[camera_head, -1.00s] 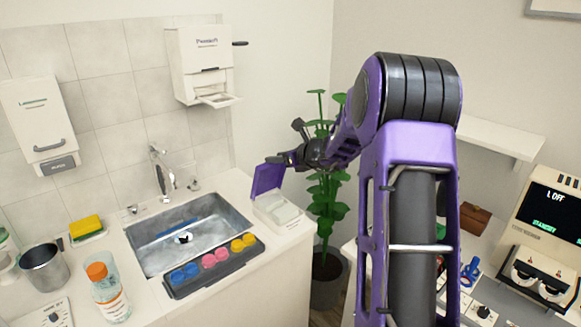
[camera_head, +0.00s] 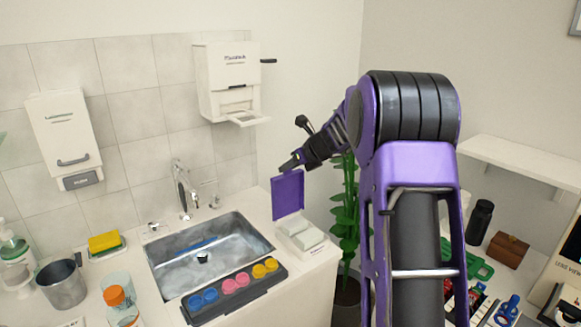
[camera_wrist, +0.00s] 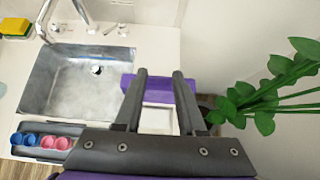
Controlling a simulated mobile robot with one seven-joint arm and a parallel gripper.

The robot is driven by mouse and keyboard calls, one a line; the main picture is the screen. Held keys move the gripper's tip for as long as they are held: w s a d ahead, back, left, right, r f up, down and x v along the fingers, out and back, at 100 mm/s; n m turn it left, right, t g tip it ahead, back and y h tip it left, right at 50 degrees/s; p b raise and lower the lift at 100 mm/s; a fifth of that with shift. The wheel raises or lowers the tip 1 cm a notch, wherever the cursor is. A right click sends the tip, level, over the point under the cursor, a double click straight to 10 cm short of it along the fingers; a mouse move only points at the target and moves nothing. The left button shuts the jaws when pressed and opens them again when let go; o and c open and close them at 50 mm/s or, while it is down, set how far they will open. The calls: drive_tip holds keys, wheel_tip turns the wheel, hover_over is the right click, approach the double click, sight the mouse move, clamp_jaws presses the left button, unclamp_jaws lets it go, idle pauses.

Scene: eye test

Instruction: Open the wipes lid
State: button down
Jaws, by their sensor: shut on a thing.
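The wipes box (camera_head: 300,237) is white and stands on the counter's right end, beside the sink. Its purple lid (camera_head: 288,195) is raised and stands roughly upright at the box's back edge, so the white inside shows. My gripper (camera_head: 291,165) is at the lid's top edge. In the wrist view the two dark fingers of my gripper (camera_wrist: 160,76) are on either side of the purple lid (camera_wrist: 158,88), shut on it. The white box (camera_wrist: 157,119) shows below the lid there, partly hidden by my gripper.
A steel sink (camera_head: 160,272) lies left of the box, with a dark tray (camera_head: 222,305) of coloured pots at its front. A white dispenser (camera_head: 216,100) hangs on the wall above. A green plant (camera_head: 346,215) stands close on the right.

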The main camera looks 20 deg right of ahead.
drive_tip(key=shift+w+r, duration=0.1)
drive_tip(key=shift+r, duration=0.2)
drive_tip(key=c, duration=0.7)
unclamp_jaws()
drive_tip(key=shift+o, duration=1.1)
drive_tip(key=shift+f, duration=0.15)
drive_tip(key=shift+s, duration=0.2)
drive_tip(key=v, duration=1.7)
drive_tip(key=shift+p, duration=0.35)
drive_tip(key=shift+d, duration=0.1)
